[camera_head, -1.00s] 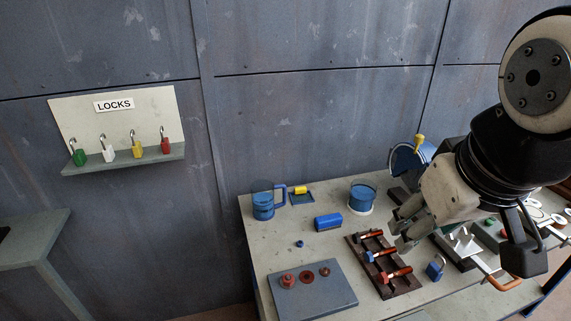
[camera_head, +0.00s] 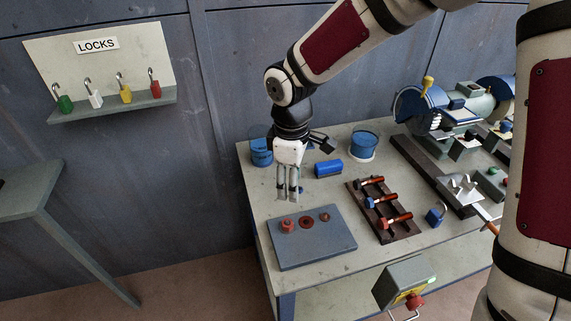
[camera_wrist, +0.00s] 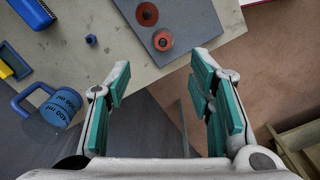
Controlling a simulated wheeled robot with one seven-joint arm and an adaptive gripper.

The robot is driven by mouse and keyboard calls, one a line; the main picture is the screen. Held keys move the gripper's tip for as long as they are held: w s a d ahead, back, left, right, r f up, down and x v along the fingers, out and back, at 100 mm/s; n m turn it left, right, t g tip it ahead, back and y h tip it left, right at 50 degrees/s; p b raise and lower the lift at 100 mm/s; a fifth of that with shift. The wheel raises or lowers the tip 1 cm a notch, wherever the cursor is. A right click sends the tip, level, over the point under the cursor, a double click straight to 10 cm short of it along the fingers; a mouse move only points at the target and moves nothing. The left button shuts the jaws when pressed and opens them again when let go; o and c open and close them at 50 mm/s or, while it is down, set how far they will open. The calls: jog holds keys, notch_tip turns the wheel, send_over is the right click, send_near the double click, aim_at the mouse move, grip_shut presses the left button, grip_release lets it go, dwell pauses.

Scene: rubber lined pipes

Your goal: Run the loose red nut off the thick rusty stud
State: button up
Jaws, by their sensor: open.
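The dark rack (camera_head: 411,234) holds three reddish studs lying along it, with nuts on them. The nearest stud (camera_head: 400,218) carries a red nut (camera_head: 383,223); the middle one carries a blue nut (camera_head: 370,202). I cannot tell which stud is thickest or whether a nut is loose. The rack is outside the wrist view. My gripper (camera_head: 288,194) points down, open and empty, left of the rack near the back-left corner of the grey plate (camera_head: 332,243). Its spread fingers also show in the wrist view (camera_wrist: 163,88).
The plate bears a red nut-like piece (camera_head: 287,226), a red washer (camera_head: 306,223) and a smaller red piece (camera_head: 325,217). A grey box (camera_head: 401,280) juts out in front.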

aim_at(287, 222)
jog(key=shift+n, duration=0.3)
jog(key=f, duration=0.5)
jog(key=a+f, duration=0.1)
jog(key=f, duration=0.4)
jog(key=f+p, duration=0.1)
jog(key=f, duration=0.4)
jog(key=shift+w+a+f, duration=0.15)
jog(key=shift+a+f, duration=0.05)
grip_shut()
jog(key=n+b, duration=0.1)
jog(key=n, duration=0.5)
jog(key=shift+d+b, duration=0.1)
jog(key=shift+b, duration=0.3)
jog(key=n, duration=0.6)
jog(key=shift+s+r+b, duration=0.1)
jog(key=shift+s+b, duration=0.1)
jog(key=shift+b, duration=0.2)
